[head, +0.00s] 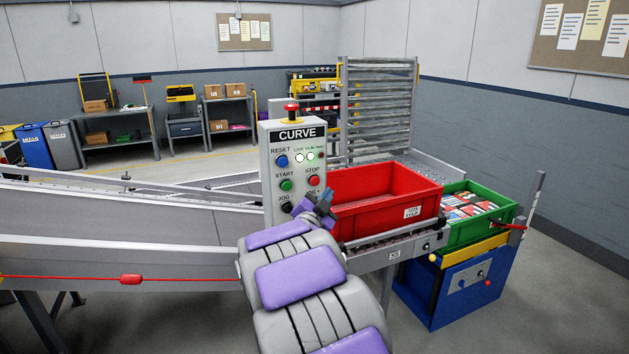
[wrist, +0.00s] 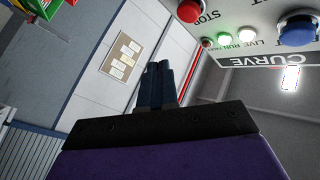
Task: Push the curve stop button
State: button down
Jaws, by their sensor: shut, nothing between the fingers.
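The grey CURVE control panel (head: 291,165) stands upright in the middle of the head view. Its red STOP button (head: 313,180) is on the right side, below the indicator lights and right of the green START button (head: 286,185). My gripper (head: 322,203) is shut and empty, below and slightly right of the STOP button and apart from it in the picture. In the wrist view the red STOP button (wrist: 189,10) shows at the top edge, partly cut off. The closed dark fingers (wrist: 157,68) point up below and left of it.
A blue RESET button (head: 282,161) and a black jog button (head: 286,207) are close by on the panel. A red mushroom button (head: 291,107) tops it. A red bin (head: 385,207) stands right beside the panel on the conveyor (head: 130,220); a green bin (head: 470,235) is farther right.

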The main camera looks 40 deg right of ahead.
aim_at(315, 186)
jog(key=shift+w+d+p, duration=0.25)
jog(key=shift+w+p, duration=0.1)
jog(key=shift+w, duration=0.45)
jog(key=shift+w+d+p, duration=0.2)
jog(key=shift+w+p, duration=0.2)
jog(key=shift+w, duration=0.45)
jog(key=shift+w+d+p, duration=0.25)
jog(key=shift+w+p, duration=0.1)
jog(key=shift+w, duration=0.45)
jog(key=shift+w+p, duration=0.35)
jog(key=shift+p, duration=0.05)
jog(key=shift+w+d+r+p, duration=0.1)
jog(key=shift+w+p, duration=0.2)
jog(key=shift+w, duration=0.1)
jog(key=shift+w+d+r+p, duration=0.1)
jog(key=shift+w+p, duration=0.15)
jog(key=shift+w, duration=0.1)
dwell(1.0)
jog(key=shift+s+f, duration=0.15)
jog(key=shift+s+a+b, duration=0.25)
jog(key=shift+s+b, duration=0.35)
jog(key=shift+s, duration=0.4)
jog(key=shift+s, duration=0.1)
